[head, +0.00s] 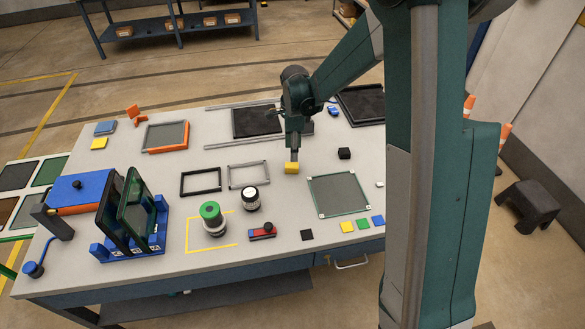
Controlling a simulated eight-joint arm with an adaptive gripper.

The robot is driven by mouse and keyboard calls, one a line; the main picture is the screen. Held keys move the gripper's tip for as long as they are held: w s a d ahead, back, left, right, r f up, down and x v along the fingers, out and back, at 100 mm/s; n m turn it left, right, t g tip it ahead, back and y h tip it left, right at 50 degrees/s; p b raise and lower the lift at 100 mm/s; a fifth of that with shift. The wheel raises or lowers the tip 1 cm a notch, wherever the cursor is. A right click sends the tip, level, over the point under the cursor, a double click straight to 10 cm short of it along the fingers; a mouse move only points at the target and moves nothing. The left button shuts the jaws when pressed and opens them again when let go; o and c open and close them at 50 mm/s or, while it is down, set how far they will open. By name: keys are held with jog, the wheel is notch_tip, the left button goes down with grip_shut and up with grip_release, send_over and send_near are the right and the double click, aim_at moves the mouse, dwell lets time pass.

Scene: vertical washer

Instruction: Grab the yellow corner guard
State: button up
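A small yellow block (291,169), which looks like the yellow corner guard, is near the middle of the light grey table in the head view. My gripper (293,158) points down directly over it, with its tip at the block's upper edge. The fingers are small and seen nearly edge-on, so I cannot tell whether they are open or closed on the block. I also cannot tell whether the block rests on the table or is slightly raised.
Flat yellow (347,227), green and blue squares lie near the front edge.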

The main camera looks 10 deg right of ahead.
aim_at(292, 165)
jog(key=shift+w+a+f+m, duration=0.1)
jog(key=shift+w+f+m, duration=0.15)
jog(key=shift+f, duration=0.3)
jog(key=shift+w+f+m, duration=0.15)
jog(key=shift+w+f, duration=0.05)
jog(key=shift+f, duration=0.35)
jog(key=shift+f, duration=1.3)
jog(key=shift+f, duration=0.1)
jog(key=shift+f, duration=2.5)
jog(key=c, duration=0.8)
